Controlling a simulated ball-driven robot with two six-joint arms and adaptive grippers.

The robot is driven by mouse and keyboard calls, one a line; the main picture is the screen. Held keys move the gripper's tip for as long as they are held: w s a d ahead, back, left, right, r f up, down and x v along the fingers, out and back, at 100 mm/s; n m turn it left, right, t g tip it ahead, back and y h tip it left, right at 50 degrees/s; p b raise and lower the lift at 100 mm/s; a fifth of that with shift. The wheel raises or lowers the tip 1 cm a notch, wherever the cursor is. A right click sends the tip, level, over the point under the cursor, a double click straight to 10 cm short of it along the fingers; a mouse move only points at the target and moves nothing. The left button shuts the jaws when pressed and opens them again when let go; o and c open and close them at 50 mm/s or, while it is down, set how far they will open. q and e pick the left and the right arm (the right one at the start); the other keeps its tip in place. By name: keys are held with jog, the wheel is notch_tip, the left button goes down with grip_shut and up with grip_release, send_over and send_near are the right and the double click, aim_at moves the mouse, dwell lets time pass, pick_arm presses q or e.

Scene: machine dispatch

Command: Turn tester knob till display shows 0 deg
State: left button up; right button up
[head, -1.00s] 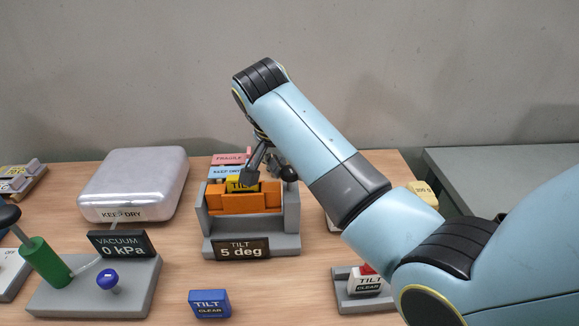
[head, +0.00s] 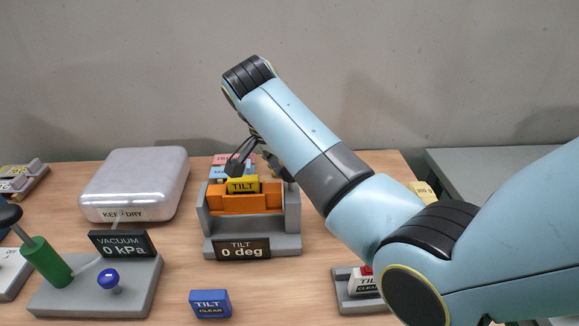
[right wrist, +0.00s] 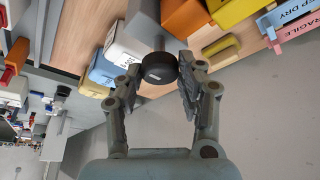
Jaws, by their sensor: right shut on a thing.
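The tilt tester (head: 292,244) is a grey stand with an orange cradle (head: 232,204) and a yellow TILT block (head: 243,185) in it. In the head view my right gripper (head: 244,162) is behind the tester and the arm partly hides the knob side. My left gripper is not in view.
A blue TILT CLEAR block (head: 210,304) lies in front, and a red-and-white one (head: 363,280) sits in a grey holder at right.

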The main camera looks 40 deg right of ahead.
jog(key=o, duration=1.1)
jog(key=shift+v, duration=3.7)
jog(key=shift+f, duration=0.1)
